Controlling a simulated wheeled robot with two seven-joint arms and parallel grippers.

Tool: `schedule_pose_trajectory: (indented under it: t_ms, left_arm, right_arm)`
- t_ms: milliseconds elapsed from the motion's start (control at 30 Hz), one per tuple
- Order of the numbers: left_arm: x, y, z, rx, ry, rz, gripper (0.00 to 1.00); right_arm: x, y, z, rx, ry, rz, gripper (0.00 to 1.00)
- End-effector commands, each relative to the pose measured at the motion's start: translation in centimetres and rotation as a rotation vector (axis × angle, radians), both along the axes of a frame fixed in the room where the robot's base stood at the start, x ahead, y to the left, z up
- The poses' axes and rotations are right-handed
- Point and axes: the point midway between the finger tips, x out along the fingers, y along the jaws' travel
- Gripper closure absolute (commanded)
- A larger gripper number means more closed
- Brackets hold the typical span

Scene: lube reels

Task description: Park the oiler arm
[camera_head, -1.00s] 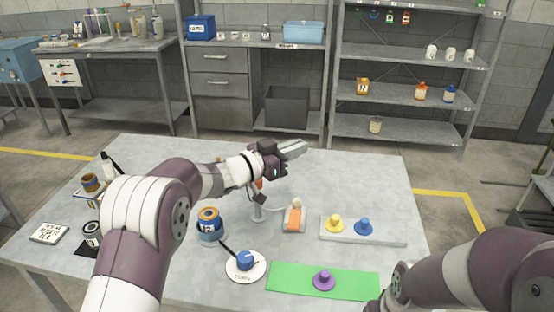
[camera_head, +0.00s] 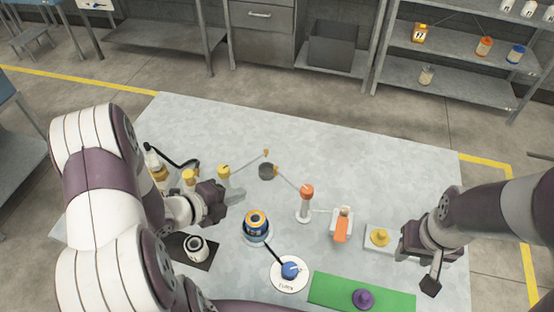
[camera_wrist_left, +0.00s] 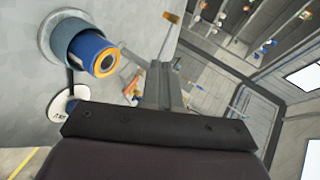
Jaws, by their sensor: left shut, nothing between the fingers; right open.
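An orange-capped white post (camera_head: 306,204) stands near the table's middle. A thin jointed arm (camera_head: 288,178) seems to run from its top to a bend, then left to a yellow-topped piece (camera_head: 224,172); which part is the oiler arm is not labelled. A dark round cup (camera_head: 267,172) sits beside the bend. My left gripper (camera_head: 234,197) is shut and empty, just below and right of the yellow-topped piece and left of the post; its fingers (camera_wrist_left: 164,85) also show in the left wrist view. My right gripper (camera_head: 432,277) is open at the right, near the yellow knob (camera_head: 380,237).
A blue can with an orange ring (camera_head: 256,224) stands just below my left gripper. A blue dial (camera_head: 290,269), an orange-and-white piece (camera_head: 342,225) and a green mat (camera_head: 335,292) with a purple knob (camera_head: 362,298) lie in front. The table's far right (camera_head: 400,170) is clear.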

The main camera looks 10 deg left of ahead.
Motion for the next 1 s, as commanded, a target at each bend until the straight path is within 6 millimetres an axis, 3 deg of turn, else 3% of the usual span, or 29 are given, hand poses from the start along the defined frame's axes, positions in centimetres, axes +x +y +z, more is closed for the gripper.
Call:
schedule_pose_trajectory:
  t_ms: [100,267,667,1000]
  left_arm:
    - [0.1,-0.1,0.0,0.101,-0.074,-0.069,1.0]
    - [1.2,-0.8,-0.7,0.121,-0.088,-0.085,1.0]
    - [7.3,-5.2,-4.6,0.12,-0.086,-0.084,1.0]
    - [10.5,-7.2,-5.4,0.121,-0.087,-0.08,1.0]
  right_arm:
    - [0.0,0.0,0.0,0.0,0.0,0.0,0.57]
    - [0.0,0.0,0.1,0.0,0.0,0.0,0.57]
    - [0.0,0.0,0.9,0.0,-0.001,0.0,0.57]
    - [0.0,0.0,1.8,0.0,-0.001,0.0,0.57]
